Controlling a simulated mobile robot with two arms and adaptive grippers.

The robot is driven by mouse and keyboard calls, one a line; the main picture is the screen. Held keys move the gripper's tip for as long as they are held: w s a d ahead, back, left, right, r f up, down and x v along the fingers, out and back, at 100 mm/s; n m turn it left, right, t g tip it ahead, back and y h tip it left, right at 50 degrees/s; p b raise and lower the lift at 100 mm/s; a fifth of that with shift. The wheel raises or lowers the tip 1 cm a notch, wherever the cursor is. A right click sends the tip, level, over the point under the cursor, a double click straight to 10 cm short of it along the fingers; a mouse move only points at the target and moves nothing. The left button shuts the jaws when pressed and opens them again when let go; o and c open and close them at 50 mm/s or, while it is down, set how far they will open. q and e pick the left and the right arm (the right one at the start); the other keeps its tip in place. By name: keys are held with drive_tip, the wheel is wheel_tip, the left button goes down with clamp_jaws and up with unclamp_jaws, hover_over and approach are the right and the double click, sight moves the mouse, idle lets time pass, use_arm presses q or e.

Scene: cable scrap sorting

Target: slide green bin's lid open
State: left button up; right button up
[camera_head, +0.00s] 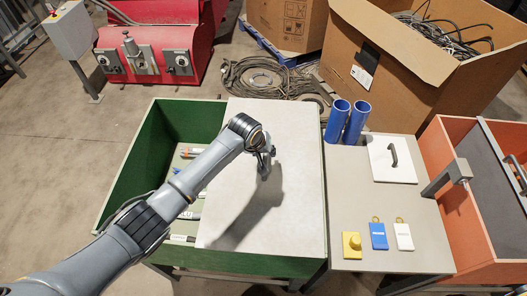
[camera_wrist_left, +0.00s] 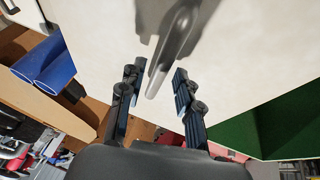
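The green bin (camera_head: 128,167) stands left of centre in the head view, and its green wall also shows in the left wrist view (camera_wrist_left: 235,135). Its pale flat lid (camera_head: 290,205) covers the right part, leaving the left part uncovered with several cable scraps inside. My left gripper (camera_head: 266,168) is over the lid's upper middle. In the left wrist view its two fingers (camera_wrist_left: 159,75) are apart, with a grey bar handle (camera_wrist_left: 172,50) between them and visible gaps on both sides. The gripper mostly hides the handle in the head view. My right gripper is not in view.
Two blue tubes (camera_head: 346,122), a white plate with a black handle (camera_head: 391,158) and yellow, blue and white tags (camera_head: 378,236) are on the table to the right. An orange bin (camera_head: 478,238) with a grey lid stands beyond. A cardboard box (camera_head: 391,81) is behind.

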use_arm(q)
drive_tip(key=v, duration=1.2)
idle(0.5)
